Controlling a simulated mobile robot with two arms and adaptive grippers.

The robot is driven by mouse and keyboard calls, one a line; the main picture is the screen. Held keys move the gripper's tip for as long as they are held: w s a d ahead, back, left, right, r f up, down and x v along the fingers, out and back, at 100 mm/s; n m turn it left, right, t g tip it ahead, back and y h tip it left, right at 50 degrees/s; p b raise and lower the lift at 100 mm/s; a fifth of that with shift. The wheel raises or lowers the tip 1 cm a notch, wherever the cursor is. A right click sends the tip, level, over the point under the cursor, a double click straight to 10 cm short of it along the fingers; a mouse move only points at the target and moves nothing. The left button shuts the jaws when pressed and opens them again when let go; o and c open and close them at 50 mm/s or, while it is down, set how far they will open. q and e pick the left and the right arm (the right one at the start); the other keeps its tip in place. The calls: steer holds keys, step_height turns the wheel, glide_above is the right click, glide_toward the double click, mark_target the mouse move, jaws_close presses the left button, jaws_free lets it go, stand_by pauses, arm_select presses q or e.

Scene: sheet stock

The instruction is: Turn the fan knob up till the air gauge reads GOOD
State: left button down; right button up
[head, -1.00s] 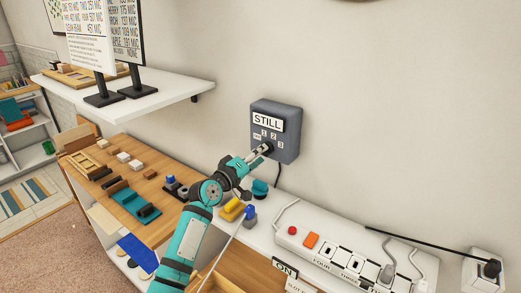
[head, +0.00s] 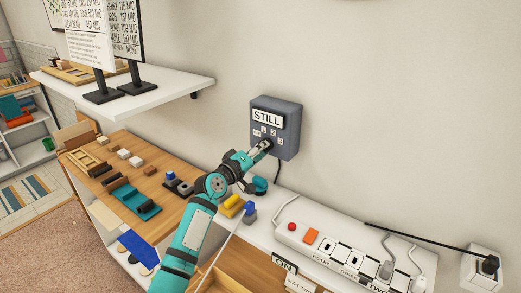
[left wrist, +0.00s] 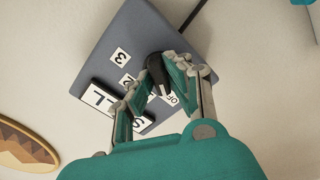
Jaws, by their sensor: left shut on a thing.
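The grey fan control box (head: 288,128) is fixed to the wall. Its white gauge label (head: 267,117) reads STILL. Below it are small labels for OFF, 1, 2 and 3. My left gripper (head: 264,147) is at the lower part of the box. In the left wrist view my left gripper (left wrist: 155,90) is shut on the black knob (left wrist: 157,72), which lies between its two fingers. The gripper hides part of the knob and the OFF label. The box also shows in the left wrist view (left wrist: 150,30). My right gripper is not in view.
A power strip (head: 345,257) with plugs lies on the white counter at the right. A wall outlet (head: 483,268) has a black plug in it. A shelf (head: 150,95) with sign stands juts out at the upper left. Wooden blocks and a teal tray (head: 133,203) lie on the workbench.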

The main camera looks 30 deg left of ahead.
arm_select(q)
steer(key=shift+m+b, duration=2.2)
steer(key=shift+m, duration=1.6)
steer(key=c, duration=1.3)
jaws_free()
steer(key=shift+s, duration=0.1)
